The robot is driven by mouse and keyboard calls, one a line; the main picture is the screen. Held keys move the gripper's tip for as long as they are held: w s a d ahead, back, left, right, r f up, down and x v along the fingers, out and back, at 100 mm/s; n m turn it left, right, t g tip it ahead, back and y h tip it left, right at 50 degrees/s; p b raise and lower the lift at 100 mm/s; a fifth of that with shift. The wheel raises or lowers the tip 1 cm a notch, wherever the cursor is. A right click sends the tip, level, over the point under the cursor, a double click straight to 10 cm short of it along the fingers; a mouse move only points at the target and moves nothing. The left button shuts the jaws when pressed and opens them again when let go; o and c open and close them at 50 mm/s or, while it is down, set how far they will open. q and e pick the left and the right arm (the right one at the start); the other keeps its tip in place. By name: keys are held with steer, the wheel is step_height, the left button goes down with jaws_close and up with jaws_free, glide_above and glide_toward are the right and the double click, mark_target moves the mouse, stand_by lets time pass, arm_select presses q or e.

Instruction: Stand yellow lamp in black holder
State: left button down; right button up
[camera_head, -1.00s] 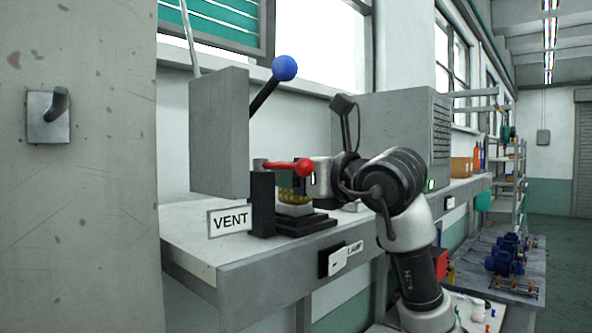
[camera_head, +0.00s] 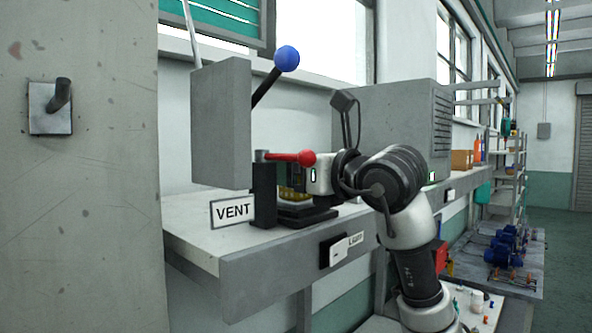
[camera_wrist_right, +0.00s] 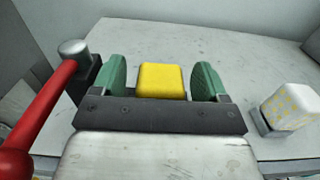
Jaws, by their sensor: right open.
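The yellow lamp (camera_wrist_right: 161,81) is a yellow block between the fingers of my right gripper (camera_wrist_right: 158,78) in the right wrist view, with a small gap on each side. The gripper is open. In the head view my right gripper (camera_head: 292,177) is low over the bench, and part of the yellow lamp (camera_head: 290,194) shows below it. A black stepped base (camera_head: 305,216) lies beneath; I cannot tell whether it is the black holder. My left gripper is out of view.
A red-knobbed lever (camera_head: 290,157) on a black post is close beside the gripper. A VENT sign (camera_head: 233,211) and a blue-knobbed lever (camera_head: 285,60) are nearby. A white block with yellow spots (camera_wrist_right: 292,106) is at right. The bench (camera_head: 200,235) has free room at left.

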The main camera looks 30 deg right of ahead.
steer(key=b+v, duration=0.5)
steer(key=v, duration=0.7)
steer(key=shift+r, duration=0.1)
